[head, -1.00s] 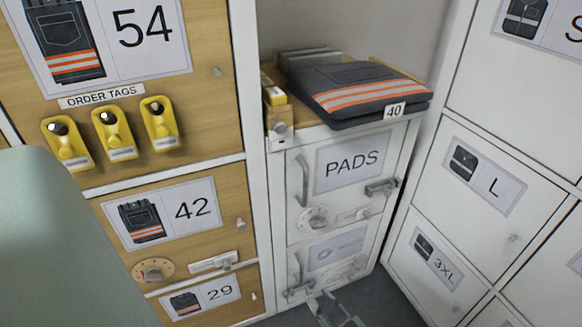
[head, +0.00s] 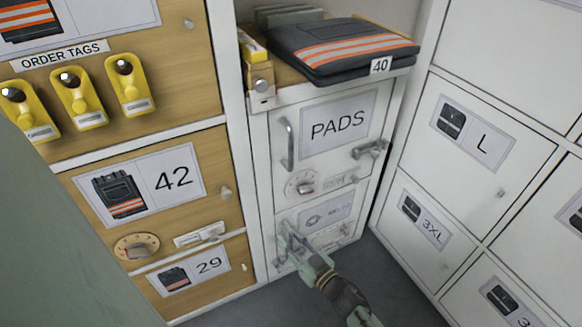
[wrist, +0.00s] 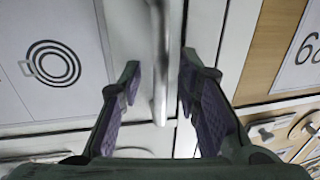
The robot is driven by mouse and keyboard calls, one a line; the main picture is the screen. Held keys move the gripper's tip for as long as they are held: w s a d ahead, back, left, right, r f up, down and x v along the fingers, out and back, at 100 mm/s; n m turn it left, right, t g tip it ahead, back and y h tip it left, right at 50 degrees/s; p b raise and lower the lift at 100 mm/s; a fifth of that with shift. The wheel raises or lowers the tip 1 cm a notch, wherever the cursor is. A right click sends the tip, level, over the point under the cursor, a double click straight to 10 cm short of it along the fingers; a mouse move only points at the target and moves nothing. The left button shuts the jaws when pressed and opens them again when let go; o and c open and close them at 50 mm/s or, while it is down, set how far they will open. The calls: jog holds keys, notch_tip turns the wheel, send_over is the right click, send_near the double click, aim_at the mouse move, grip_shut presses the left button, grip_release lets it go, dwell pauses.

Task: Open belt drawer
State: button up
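The belt drawer (head: 338,205) is the low white front under PADS. It is shut, and its label (head: 325,216) shows a coiled belt. In the wrist view the label (wrist: 55,65) is at left, with the coil picture in plain sight. The drawer's upright bar handle (wrist: 160,60) runs between my fingers. My gripper (head: 291,238) is at the left side of this front in the head view and covers much of the handle. In the wrist view my gripper (wrist: 160,68) is open, one finger on each side of the bar, with gaps visible.
The PADS door (head: 325,130) above has a bar handle, a dial and a latch, and is shut. Folded trousers (head: 345,48) lie on top. Wooden drawers (head: 140,190) stand at left, white lockers (head: 465,150) at right. Grey floor (head: 385,285) is clear in front.

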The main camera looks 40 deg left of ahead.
jog(key=shift+a, duration=0.1)
grip_shut()
dwell(0.3)
dwell(0.5)
